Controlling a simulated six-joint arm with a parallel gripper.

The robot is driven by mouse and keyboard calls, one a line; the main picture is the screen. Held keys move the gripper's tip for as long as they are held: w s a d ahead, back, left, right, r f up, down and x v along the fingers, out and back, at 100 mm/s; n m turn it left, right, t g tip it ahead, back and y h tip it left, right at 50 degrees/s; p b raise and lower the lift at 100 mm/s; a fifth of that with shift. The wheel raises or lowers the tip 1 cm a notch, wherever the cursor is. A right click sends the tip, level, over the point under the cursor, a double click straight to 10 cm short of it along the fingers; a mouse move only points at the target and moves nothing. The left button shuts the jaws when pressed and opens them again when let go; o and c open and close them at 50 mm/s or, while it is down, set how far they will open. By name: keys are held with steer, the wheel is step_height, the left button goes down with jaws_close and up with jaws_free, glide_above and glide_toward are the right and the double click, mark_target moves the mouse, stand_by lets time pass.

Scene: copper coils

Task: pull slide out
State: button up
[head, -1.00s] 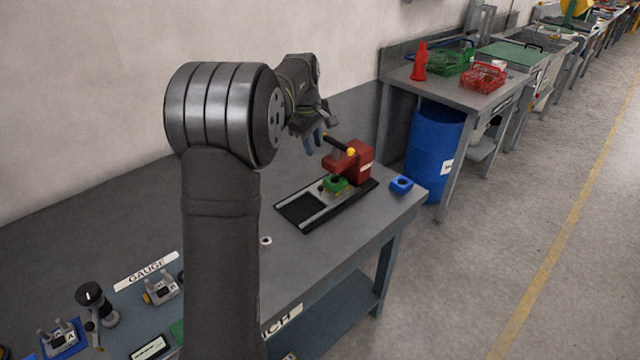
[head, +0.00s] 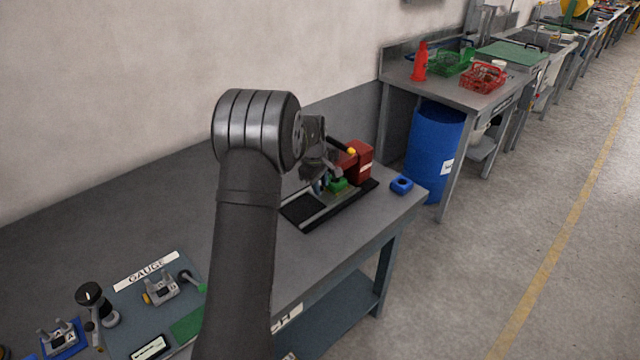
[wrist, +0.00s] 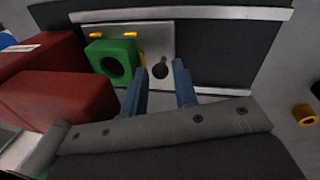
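The slide is a light metal plate (wrist: 155,42) between two rails on a black base (head: 299,209). A green block (wrist: 112,61) with a round hole sits on the plate beside yellow pins; it also shows in the head view (head: 338,185). A dark knob or hole (wrist: 160,70) is on the plate right of the green block. My gripper (wrist: 160,82) is open, its two blue fingers on either side of the knob. I cannot tell whether they touch it. In the head view my arm partly hides the slide.
A red press body (head: 358,160) with a yellow-knobbed lever stands at the slide's right end. A blue block (head: 401,184) with a hole lies near the bench's right edge. A gauge board (head: 130,300) is at the front left. The base's left end is clear.

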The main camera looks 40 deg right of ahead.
jaws_close()
steer(key=a, duration=1.2)
jaws_free()
steer(key=shift+a, duration=0.1)
steer(key=a+r, duration=0.3)
steer(key=r, duration=1.4)
steer(key=shift+s, duration=0.3)
